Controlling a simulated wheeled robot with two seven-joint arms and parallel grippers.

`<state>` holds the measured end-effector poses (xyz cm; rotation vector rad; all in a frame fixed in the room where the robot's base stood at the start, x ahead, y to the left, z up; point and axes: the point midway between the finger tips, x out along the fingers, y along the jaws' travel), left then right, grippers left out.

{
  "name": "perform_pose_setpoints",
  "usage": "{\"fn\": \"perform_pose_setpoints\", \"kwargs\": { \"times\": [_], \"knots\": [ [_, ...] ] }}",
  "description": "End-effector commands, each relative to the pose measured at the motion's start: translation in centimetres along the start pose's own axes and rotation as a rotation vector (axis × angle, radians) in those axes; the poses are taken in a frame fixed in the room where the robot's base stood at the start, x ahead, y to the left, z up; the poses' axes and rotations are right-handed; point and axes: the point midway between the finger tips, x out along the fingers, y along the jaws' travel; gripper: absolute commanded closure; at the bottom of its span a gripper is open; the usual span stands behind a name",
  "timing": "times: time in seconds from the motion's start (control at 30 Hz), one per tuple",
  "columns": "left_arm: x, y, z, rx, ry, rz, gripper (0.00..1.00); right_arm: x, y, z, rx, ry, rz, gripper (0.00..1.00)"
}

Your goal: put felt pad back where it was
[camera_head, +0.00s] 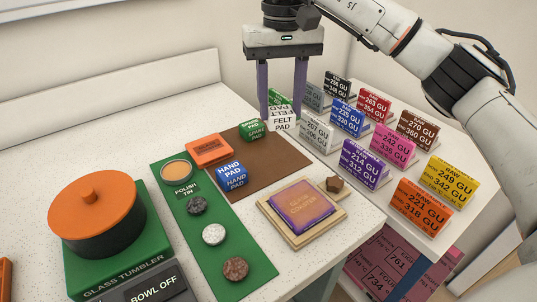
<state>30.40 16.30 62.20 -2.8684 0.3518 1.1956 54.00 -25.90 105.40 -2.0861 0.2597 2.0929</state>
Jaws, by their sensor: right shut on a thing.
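The felt pad (283,122) is a white block with black lettering. It is at the back right of the brown mat (283,158), between the fingers of my right gripper (281,106). The gripper points straight down and is shut on the pad. I cannot tell whether the pad touches the surface below. A blue hand pad (231,176), an orange block (209,150) and a green block (252,130) sit on or at the edge of the mat. My left gripper is not in view.
Several labelled card stands (366,171) fill the right side, close to the pad. A green strip (216,260) holds a tin and round stones. An orange pot (98,215) stands at left. The back-left counter is clear.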

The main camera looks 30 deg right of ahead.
Motion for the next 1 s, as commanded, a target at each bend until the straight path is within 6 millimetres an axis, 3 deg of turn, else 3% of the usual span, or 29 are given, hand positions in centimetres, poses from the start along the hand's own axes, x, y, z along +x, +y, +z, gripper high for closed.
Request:
{"fn": "perform_pose_setpoints", "kwargs": {
  "times": [0.3, 0.53, 0.7, 1.0],
  "knots": [
    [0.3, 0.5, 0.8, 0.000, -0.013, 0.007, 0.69, 4.8, 0.2, -0.2, 0.006, -0.003, 0.001, 0.76],
    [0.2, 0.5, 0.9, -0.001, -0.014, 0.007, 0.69, 6.7, 0.2, -0.2, 0.007, -0.001, 0.001, 0.76],
    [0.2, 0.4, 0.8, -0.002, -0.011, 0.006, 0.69, 9.1, 0.2, -0.1, 0.006, -0.003, 0.002, 0.76],
    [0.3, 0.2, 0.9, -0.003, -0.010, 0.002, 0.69, 9.8, 0.1, -0.2, 0.006, 0.001, 0.000, 0.76]
  ]
}}
